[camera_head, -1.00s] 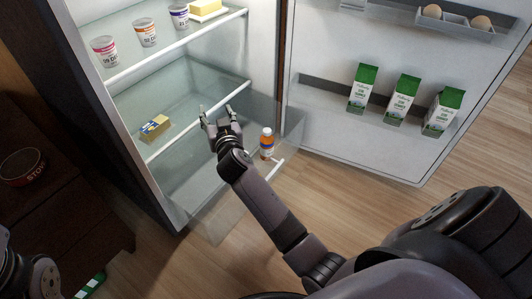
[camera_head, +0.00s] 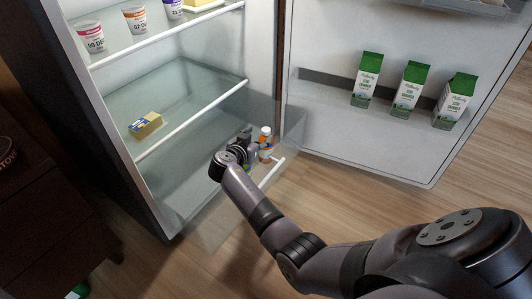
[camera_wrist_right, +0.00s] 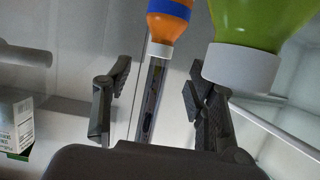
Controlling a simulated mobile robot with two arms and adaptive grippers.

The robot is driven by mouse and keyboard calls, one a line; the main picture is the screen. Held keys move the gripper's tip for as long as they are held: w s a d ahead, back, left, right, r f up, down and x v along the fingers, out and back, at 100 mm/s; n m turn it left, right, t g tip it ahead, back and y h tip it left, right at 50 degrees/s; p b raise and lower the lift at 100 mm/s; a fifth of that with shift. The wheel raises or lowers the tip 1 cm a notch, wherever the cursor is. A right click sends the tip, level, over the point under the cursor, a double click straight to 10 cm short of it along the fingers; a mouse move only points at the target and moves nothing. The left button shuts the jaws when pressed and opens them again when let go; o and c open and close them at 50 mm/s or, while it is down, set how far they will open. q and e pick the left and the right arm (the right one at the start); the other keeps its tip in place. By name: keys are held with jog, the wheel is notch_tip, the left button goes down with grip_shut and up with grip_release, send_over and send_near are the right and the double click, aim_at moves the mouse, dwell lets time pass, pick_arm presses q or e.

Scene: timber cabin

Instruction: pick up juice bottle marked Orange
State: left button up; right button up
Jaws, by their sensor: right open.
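The orange juice bottle (camera_head: 265,143), with a white cap, stands in the clear pulled-out drawer at the bottom of the fridge. My right gripper (camera_head: 248,141) is open, just left of the bottle in the head view and partly in front of things there. In the right wrist view, which looks upside down, the orange bottle (camera_wrist_right: 168,26) with a blue band appears cap-down, beyond and between the open fingers (camera_wrist_right: 158,105). A green bottle (camera_wrist_right: 252,30) with a white cap looms closer, by the right-hand finger. Neither bottle is visibly held. My left gripper is out of view.
The drawer's white front bar (camera_head: 271,173) is close to my right wrist. Fridge shelves with cups and a butter pack (camera_head: 146,125) are at left. The open door holds milk cartons (camera_head: 410,88). A dark cabinet (camera_head: 50,215) stands at lower left.

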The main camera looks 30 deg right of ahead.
aim_at(264, 132)
jog(key=shift+w+d+f, duration=0.1)
jog(key=shift+d+f, duration=0.1)
jog(key=shift+w+d+f+b, duration=0.15)
jog(key=shift+w+d+b, duration=0.05)
jog(key=shift+d+b, duration=0.1)
jog(key=b+x, duration=0.2)
jog(key=x, duration=0.1)
jog(key=shift+w+d+f, duration=0.1)
jog(key=shift+d+f, duration=0.1)
jog(key=shift+w+d, duration=0.2)
jog(key=shift+d, duration=0.1)
grip_shut()
